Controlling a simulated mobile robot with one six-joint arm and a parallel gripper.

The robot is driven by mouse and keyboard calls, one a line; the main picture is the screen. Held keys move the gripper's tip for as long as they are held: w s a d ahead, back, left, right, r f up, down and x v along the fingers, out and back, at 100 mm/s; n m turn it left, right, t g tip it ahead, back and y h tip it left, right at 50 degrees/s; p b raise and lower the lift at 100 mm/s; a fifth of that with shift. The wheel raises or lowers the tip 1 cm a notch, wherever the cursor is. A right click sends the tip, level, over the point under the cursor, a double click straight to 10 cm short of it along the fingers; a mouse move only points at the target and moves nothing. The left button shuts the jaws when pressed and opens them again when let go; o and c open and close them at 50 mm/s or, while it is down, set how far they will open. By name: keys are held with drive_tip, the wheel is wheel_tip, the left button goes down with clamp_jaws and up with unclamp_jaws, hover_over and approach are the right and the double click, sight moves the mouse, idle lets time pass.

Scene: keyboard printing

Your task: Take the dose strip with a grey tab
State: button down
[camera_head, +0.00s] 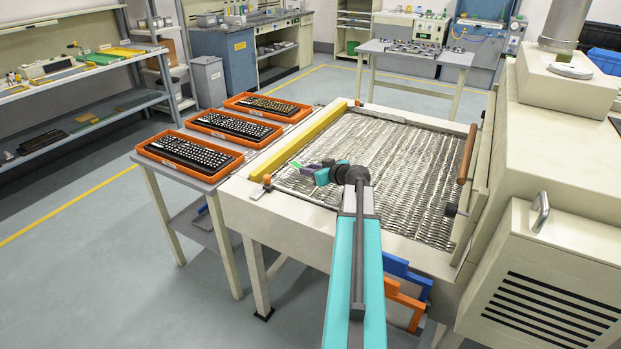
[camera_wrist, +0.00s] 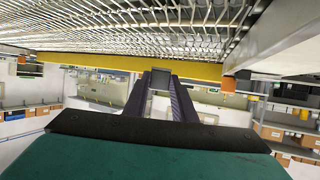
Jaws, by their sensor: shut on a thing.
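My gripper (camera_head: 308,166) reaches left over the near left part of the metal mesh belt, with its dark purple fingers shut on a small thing. In the wrist view, the gripper (camera_wrist: 160,88) has a grey square end, which looks like the tab of the dose strip (camera_wrist: 160,77), between its fingertips. In the head view, a thin light green sliver shows at the fingertips; I cannot tell whether it is the strip's body. Most of the held thing is hidden by the fingers. No other dose strip can be made out.
The mesh belt (camera_head: 400,160) has a yellow bar (camera_head: 298,150) along its left side. Left of it, a side table (camera_head: 201,183) bears orange trays with keyboards. A cream machine (camera_head: 560,190) stands at the right. Open floor lies at the left front.

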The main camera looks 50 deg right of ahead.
drive_tip(key=shift+a+r, duration=0.1)
drive_tip(key=shift+r, duration=2.65)
drive_tip(key=c, duration=2)
unclamp_jaws()
clamp_jaws()
